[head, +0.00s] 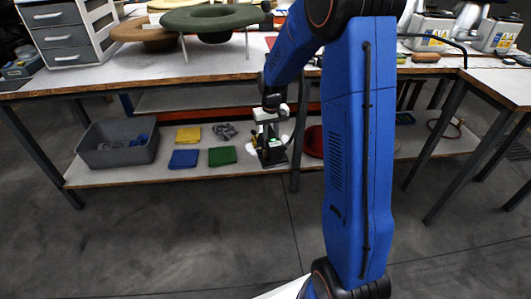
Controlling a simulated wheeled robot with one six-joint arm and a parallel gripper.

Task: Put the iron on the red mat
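My gripper (268,155) points down in front of the lower shelf, near a table leg. Its fingers are small and dark, so I cannot tell whether they are open or shut. A white shape (250,148) shows partly behind it; I cannot tell whether this is the iron. I cannot make out the iron clearly anywhere. A small red patch (270,42) on the tabletop, beside my blue arm, may be the red mat, mostly hidden.
The lower shelf holds a grey bin (90,157), yellow (188,135), blue (184,159) and green (222,156) cloths, and a red round item (313,143). Hats (212,18) and a drawer unit (68,37) stand on the tabletop. The front floor is clear.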

